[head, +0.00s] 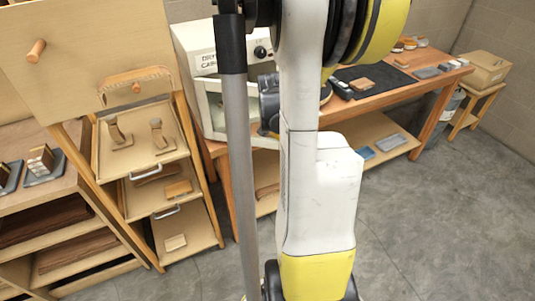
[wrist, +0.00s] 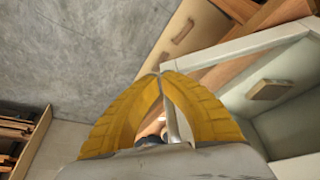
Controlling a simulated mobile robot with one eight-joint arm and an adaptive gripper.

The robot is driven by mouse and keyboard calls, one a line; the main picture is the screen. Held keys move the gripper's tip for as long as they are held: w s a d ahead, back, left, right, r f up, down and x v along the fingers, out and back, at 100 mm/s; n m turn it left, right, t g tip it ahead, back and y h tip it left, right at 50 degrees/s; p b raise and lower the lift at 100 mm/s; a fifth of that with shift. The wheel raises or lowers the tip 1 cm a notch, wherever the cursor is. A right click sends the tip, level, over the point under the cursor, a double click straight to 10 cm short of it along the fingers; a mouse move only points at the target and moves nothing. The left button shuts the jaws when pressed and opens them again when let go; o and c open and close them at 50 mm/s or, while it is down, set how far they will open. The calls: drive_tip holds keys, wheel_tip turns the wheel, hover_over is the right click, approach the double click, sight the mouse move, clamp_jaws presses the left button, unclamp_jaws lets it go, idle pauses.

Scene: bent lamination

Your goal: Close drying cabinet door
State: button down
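The drying cabinet (head: 203,62) is a white box with a label and a black knob, on the wooden bench in the head view. Its pale-framed door (head: 212,108) appears to stand open at the front; my arm hides part of it. In the wrist view, a pale frame (wrist: 240,47) runs right from my fingertips, and a small wooden block (wrist: 270,90) shows inside the pale-walled space. My gripper (wrist: 159,74) has yellow fingers whose tips meet at the frame's left corner. A thin pale edge shows behind or between them; I cannot tell which. The head view hides the fingers.
A wooden rack (head: 142,152) with drawers and tools stands left of the cabinet. The bench (head: 350,103) continues right with a black mat and small items. A box on a stool (head: 485,70) stands far right. The grey floor (head: 440,200) at the right front is clear.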

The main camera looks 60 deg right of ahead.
drive_tip(key=w+d+n+t, duration=0.1)
drive_tip(key=w+d+n, duration=0.3)
drive_tip(key=d, duration=0.5)
drive_tip(key=w+d+n+t+y, duration=0.1)
drive_tip(key=w+d+n, duration=0.3)
drive_tip(key=d, duration=0.6)
drive_tip(key=shift+w+d+t+y, duration=0.2)
drive_tip(key=shift+w+t+y, duration=0.1)
drive_tip(key=shift+w, duration=0.95)
